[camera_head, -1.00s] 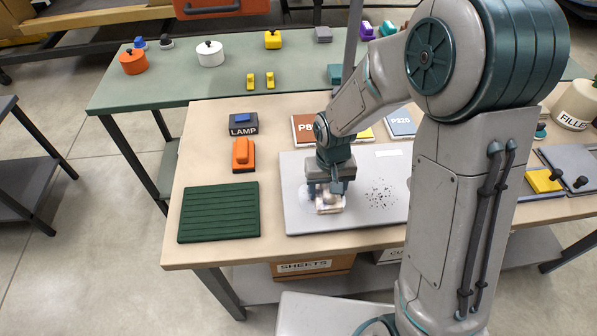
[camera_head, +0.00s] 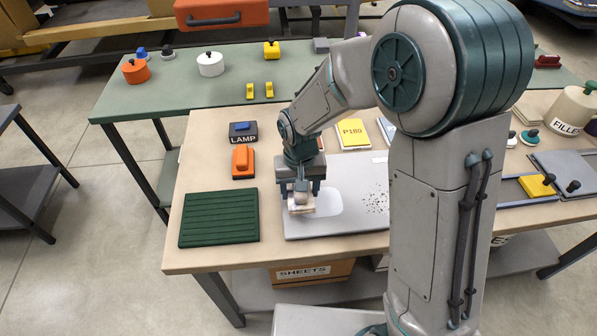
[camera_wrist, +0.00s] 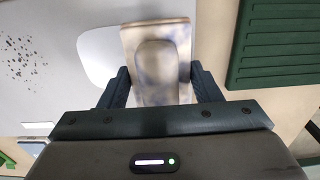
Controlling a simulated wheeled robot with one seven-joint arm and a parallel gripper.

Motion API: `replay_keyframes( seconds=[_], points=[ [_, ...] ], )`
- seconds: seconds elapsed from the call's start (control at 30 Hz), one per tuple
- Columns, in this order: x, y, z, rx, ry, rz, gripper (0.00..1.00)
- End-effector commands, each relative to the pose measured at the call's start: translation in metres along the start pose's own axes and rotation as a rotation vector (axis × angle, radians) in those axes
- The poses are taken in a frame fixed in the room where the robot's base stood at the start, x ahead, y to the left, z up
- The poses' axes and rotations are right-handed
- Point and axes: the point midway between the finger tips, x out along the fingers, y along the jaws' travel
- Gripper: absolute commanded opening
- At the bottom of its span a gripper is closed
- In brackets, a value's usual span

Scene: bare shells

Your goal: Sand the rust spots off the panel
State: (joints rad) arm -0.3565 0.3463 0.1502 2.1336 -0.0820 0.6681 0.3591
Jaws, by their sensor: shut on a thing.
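My gripper (camera_head: 301,192) is shut on a pale sanding block (camera_head: 300,209). In the wrist view the block (camera_wrist: 158,55) sits between my two dark fingers, blurred, with dusty grey-blue smudges. The block is over the left edge of the grey panel (camera_head: 340,226); I cannot tell whether it touches. A smooth pale patch (camera_head: 327,202) shows on the panel just right of the block, and in the wrist view (camera_wrist: 98,58). A cluster of dark rust specks (camera_head: 375,199) lies farther right, partly near my arm; it also shows in the wrist view (camera_wrist: 20,58).
A dark green ribbed mat (camera_head: 219,217) lies left of the panel. An orange tool (camera_head: 243,161) and a LAMP box (camera_head: 243,133) stand behind it. A yellow P180 pad (camera_head: 352,133) lies behind the panel. My arm hides part of the table's right side.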

Motion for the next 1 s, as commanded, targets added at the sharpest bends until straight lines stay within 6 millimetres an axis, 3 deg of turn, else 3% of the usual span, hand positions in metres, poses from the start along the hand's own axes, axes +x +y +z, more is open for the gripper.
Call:
replay_keyframes(
  seconds=[0.5,1.0],
  points=[
    [-0.048,0.002,-0.001,0.003,0.002,0.000,0.36],
    [-0.049,0.002,-0.001,0.004,0.002,0.000,0.36]
  ],
)
